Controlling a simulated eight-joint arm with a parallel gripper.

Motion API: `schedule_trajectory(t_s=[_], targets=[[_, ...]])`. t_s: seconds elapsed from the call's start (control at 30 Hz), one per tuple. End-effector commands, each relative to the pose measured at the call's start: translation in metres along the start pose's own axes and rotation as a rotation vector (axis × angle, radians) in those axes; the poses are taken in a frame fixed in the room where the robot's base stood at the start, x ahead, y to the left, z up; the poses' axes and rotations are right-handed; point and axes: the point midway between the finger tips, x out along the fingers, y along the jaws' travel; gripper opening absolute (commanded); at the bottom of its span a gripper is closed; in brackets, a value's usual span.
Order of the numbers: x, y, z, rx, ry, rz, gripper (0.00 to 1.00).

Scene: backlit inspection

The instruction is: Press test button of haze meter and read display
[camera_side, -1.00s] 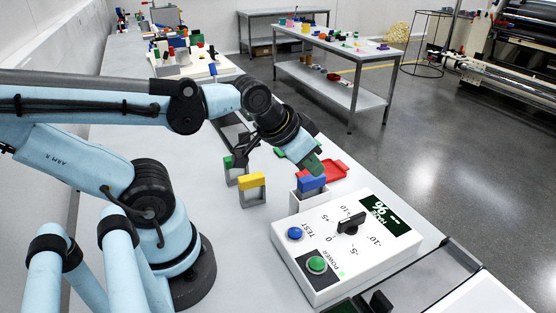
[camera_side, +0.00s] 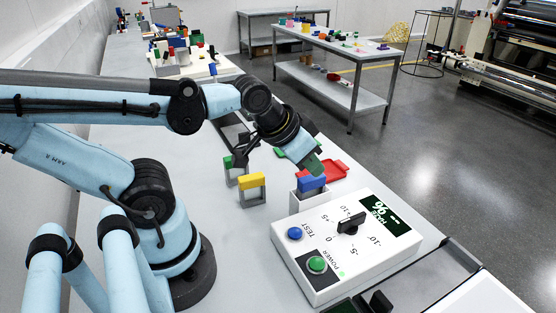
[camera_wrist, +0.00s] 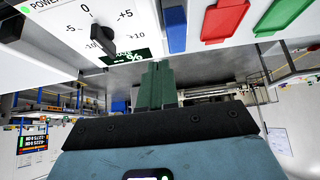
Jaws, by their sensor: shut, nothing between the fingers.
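The haze meter (camera_side: 325,272) is a white box on the bench, right of centre in the side view. It has a blue TEST button (camera_side: 295,233), a green POWER button (camera_side: 317,264), a black knob (camera_side: 351,223) and a dark display (camera_side: 388,217) with a green % sign and dashes. My gripper (camera_side: 316,166) is shut and empty, above and behind the meter, over the blue-topped holder. The wrist view shows the shut green fingers (camera_wrist: 157,85) in front of the meter's display (camera_wrist: 125,57) and knob (camera_wrist: 100,37); the TEST button is not visible there.
A white holder (camera_side: 303,201) with a blue piece (camera_side: 311,184) stands right behind the meter. A yellow-topped block (camera_side: 252,187) and a red tray (camera_side: 334,170) are close by. A glass-like panel (camera_side: 425,268) lies right of the meter.

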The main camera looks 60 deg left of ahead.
Motion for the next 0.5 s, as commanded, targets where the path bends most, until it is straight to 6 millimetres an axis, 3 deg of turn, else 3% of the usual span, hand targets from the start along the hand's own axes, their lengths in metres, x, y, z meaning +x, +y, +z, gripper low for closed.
schedule_trajectory(t_s=[0.17,0.27,0.5], targets=[[-0.001,0.0,0.002,-0.034,-0.009,0.005,0.0],[-0.003,0.001,0.007,-0.147,-0.037,0.026,0.0],[-0.017,0.013,0.028,-0.717,-0.203,0.129,0.0]])
